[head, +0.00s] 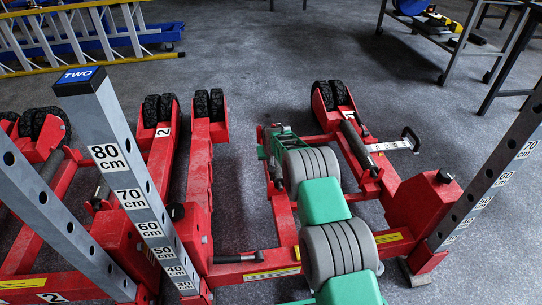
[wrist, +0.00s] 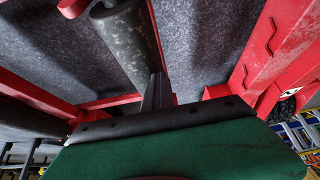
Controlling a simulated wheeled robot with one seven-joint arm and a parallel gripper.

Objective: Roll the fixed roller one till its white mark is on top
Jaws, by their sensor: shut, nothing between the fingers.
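A dark grey roller (wrist: 125,40) with pale scuffs lies in a red frame in the wrist view, close to my gripper. No white mark shows on its visible side. My gripper (wrist: 156,92) is shut and empty, its dark fingers reaching toward the roller's lower end; I cannot tell whether they touch it. In the head view my green gripper (head: 275,138) is over the left rail of the right-hand red jack, and my arm hides part of that rail. Another dark roller (head: 356,141) runs along the jack's right side, with no white mark visible.
A grey post marked TWO (head: 120,165) with centimetre labels stands at left, and another post (head: 490,175) at right. Further red jack parts (head: 160,170) lie at left. A yellow ladder (head: 85,35) and a workbench (head: 450,45) are behind. Carpet between is clear.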

